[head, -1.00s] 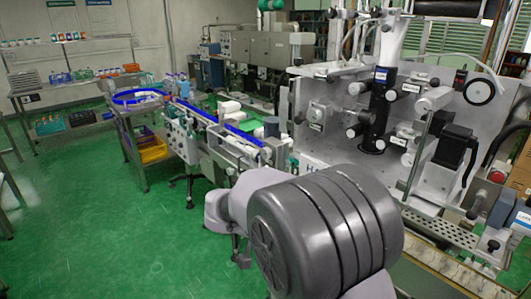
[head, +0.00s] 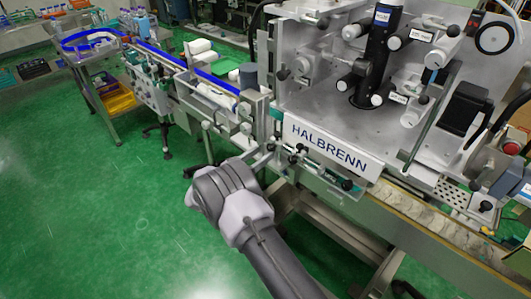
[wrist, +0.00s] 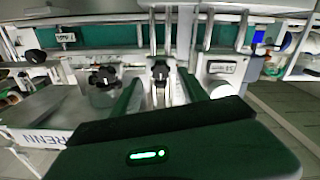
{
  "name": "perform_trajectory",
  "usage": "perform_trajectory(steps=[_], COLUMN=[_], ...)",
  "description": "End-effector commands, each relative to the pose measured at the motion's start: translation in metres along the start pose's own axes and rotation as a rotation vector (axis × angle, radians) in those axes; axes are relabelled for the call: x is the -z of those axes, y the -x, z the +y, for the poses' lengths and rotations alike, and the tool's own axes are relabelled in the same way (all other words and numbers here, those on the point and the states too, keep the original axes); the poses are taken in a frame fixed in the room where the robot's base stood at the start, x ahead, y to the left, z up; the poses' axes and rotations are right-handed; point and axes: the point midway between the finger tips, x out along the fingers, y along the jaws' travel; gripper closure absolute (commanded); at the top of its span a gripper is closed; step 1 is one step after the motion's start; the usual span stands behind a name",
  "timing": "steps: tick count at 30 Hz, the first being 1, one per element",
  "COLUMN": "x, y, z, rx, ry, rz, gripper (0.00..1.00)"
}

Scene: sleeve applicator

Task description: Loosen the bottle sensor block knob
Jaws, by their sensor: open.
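In the wrist view my gripper (wrist: 161,98) is open, its two dark green fingers pointing at the machine's front rail. A black star-shaped knob (wrist: 160,72) on an upright metal mount shows between the fingers, beyond the tips; I see no contact. Another black knob (wrist: 103,77) on a pale block is just left of the left finger, and a third dark knob (wrist: 36,56) is farther left. The labels are too small to read, so I cannot tell which knob belongs to the bottle sensor block.
The HALBRENN machine (head: 330,148) fills the right side, with rollers and a black column above its plate. The conveyor with blue rails (head: 215,82) runs away to the back left. Green floor (head: 90,200) at the left is open.

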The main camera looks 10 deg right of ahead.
Motion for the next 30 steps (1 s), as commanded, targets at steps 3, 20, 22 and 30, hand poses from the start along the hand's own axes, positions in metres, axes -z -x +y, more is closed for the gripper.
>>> perform_trajectory(steps=[3, 20, 22, 30], x=[-0.001, 0.000, 0.000, 0.001], y=[-0.019, -0.029, -0.029, -0.029], z=[0.000, 0.000, 0.000, 0.000], rx=[-0.001, 0.000, 0.000, 0.000], ry=[-0.001, 0.001, 0.001, 0.000], rz=[0.000, 0.000, 0.000, 0.000], gripper=[0.49, 0.80, 0.94, 1.00])
